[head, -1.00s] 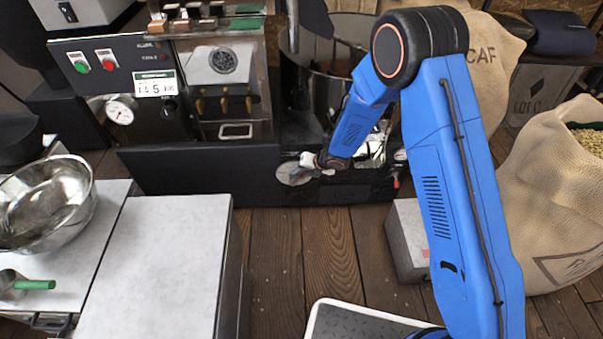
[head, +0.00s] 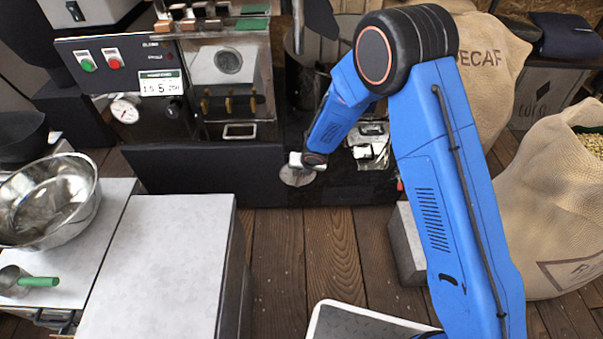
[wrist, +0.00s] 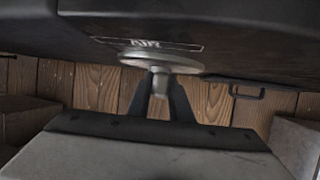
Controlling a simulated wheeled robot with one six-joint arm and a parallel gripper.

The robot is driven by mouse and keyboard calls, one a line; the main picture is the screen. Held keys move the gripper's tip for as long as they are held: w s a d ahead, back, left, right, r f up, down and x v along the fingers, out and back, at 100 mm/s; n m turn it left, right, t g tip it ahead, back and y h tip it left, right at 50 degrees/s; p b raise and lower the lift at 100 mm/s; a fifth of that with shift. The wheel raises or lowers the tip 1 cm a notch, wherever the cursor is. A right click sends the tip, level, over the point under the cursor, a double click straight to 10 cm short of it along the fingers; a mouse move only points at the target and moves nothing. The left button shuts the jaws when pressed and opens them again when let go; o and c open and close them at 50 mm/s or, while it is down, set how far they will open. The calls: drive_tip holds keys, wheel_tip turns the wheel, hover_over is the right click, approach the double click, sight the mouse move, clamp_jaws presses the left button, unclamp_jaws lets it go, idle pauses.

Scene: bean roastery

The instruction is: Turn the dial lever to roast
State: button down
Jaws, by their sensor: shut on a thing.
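A round silver dial (head: 297,177) sits low on the front of the black roaster base, and my gripper (head: 306,164) is at it. In the wrist view the dial (wrist: 150,58) is a pale metal disc under a plate that seems to read AIR (wrist: 147,43). Its short lever (wrist: 160,82) points toward me, between the two dark fingers of my gripper (wrist: 160,98), which is shut on it. The dial's position marks cannot be read, and my wrist hides part of the dial in the head view.
The roaster panel (head: 120,62) with green and red buttons is at upper left. A grey-topped cabinet (head: 155,255) and a steel bowl (head: 45,203) stand at left. A grey block (head: 408,243) and sacks (head: 556,205) are at right. Wooden floor before the dial is clear.

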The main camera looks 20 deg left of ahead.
drive_tip(key=shift+s+a+h, duration=0.1)
drive_tip(key=shift+a+h, duration=0.3)
drive_tip(key=shift+h, duration=0.3)
drive_tip(key=shift+s+a+n+t+h, duration=0.25)
drive_tip(key=shift+a+n+t+h, duration=0.15)
drive_tip(key=shift+a+t+h, duration=0.45)
drive_tip(key=shift+s+a+f+n+t+h, duration=0.15)
drive_tip(key=shift+a+n+t+h, duration=0.15)
drive_tip(key=shift+h, duration=0.8)
drive_tip(key=shift+s+a+f+n+t+h, duration=0.15)
drive_tip(key=shift+a+h, duration=0.2)
drive_tip(key=shift+h, duration=0.7)
drive_tip(key=c, duration=1.6)
unclamp_jaws()
drive_tip(key=shift+a, duration=0.15)
drive_tip(key=v, duration=1.7)
drive_tip(key=shift+s+a, duration=0.15)
